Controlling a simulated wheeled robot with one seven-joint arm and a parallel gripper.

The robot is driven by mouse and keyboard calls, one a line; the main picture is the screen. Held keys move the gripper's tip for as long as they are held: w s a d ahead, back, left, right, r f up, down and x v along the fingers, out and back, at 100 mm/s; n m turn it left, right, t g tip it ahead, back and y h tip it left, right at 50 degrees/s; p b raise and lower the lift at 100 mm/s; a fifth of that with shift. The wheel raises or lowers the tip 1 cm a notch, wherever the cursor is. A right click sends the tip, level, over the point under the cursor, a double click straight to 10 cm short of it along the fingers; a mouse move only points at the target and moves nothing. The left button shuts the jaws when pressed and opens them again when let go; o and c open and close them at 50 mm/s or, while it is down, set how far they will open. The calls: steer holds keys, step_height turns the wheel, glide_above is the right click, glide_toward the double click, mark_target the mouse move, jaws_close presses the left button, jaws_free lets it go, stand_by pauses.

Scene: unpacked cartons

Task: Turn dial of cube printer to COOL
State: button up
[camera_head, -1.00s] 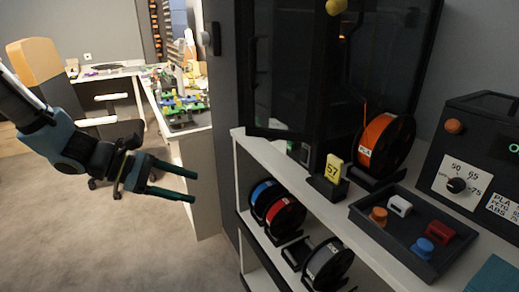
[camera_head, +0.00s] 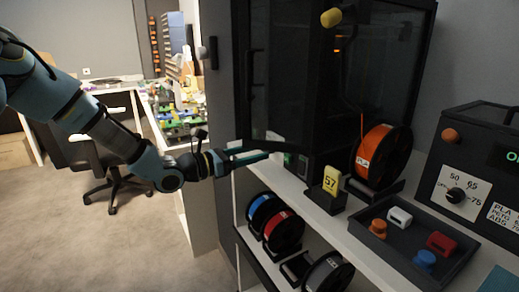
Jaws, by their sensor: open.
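The dark, box-shaped printer (camera_head: 345,75) with a glossy front stands on the white shelf unit. A small panel with white and green marks (camera_head: 289,160) shows low on its front; it is too small to read, and I cannot make out its dial or setting. My gripper (camera_head: 274,151) reaches in from the left, its two teal fingers apart and pointing right at the printer's lower front, with nothing seen between them. The tips are close to the panel and partly cover that area; I cannot tell if they touch it.
A black box with a numbered dial (camera_head: 456,195) stands at the right. More spools (camera_head: 283,231) sit below. Open floor lies left.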

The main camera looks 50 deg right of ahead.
steer(key=shift+x, duration=1.1)
jaws_close()
